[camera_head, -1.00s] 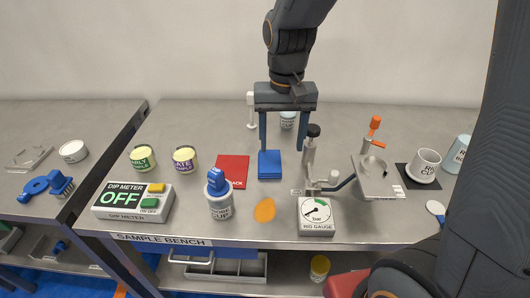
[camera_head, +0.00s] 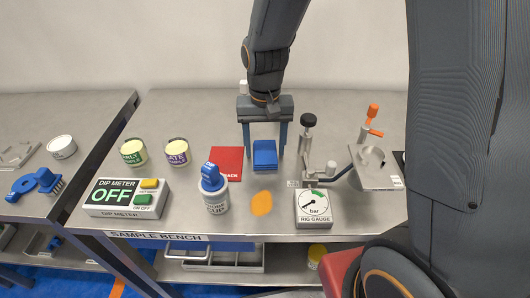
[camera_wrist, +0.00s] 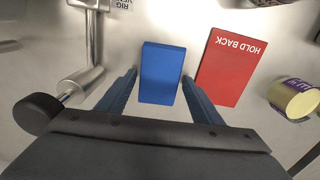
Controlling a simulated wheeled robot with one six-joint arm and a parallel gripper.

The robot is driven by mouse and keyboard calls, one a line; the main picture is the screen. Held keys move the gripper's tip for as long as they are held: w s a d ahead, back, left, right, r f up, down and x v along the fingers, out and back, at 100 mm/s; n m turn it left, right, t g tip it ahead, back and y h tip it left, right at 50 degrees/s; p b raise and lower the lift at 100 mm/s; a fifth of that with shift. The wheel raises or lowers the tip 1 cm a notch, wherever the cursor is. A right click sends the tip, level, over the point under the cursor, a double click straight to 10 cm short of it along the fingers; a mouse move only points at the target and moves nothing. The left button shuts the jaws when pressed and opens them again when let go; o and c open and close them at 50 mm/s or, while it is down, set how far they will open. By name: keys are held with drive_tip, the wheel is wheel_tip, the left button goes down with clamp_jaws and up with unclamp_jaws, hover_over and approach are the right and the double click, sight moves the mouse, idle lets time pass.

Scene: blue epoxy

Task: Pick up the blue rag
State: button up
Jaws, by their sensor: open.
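The blue rag (camera_head: 265,154) is a folded blue block lying on the grey bench, just right of a red card. It also shows in the wrist view (camera_wrist: 161,72), near the top middle. My gripper (camera_head: 264,146) is open over the rag, with one finger to each side of it in the head view. In the wrist view the open fingers (camera_wrist: 160,80) also point toward the rag's two sides. Nothing is between the fingers that I can see as held. I cannot tell the exact height of the fingertips above the bench.
The red HOLD BACK card (camera_head: 227,163) lies close on the rag's left. The metal rig with a black knob (camera_head: 308,120) stands close on its right. The rig gauge (camera_head: 313,208), an orange oval (camera_head: 261,203) and a labelled cup (camera_head: 214,194) are nearer the front edge.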

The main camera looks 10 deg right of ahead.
sight(265, 150)
drive_tip(key=c, duration=0.8)
drive_tip(key=shift+r, duration=0.15)
wheel_tip(265, 150, up, 10)
drive_tip(key=b, duration=0.1)
drive_tip(key=o, duration=0.5)
drive_tip(key=c, duration=0.4)
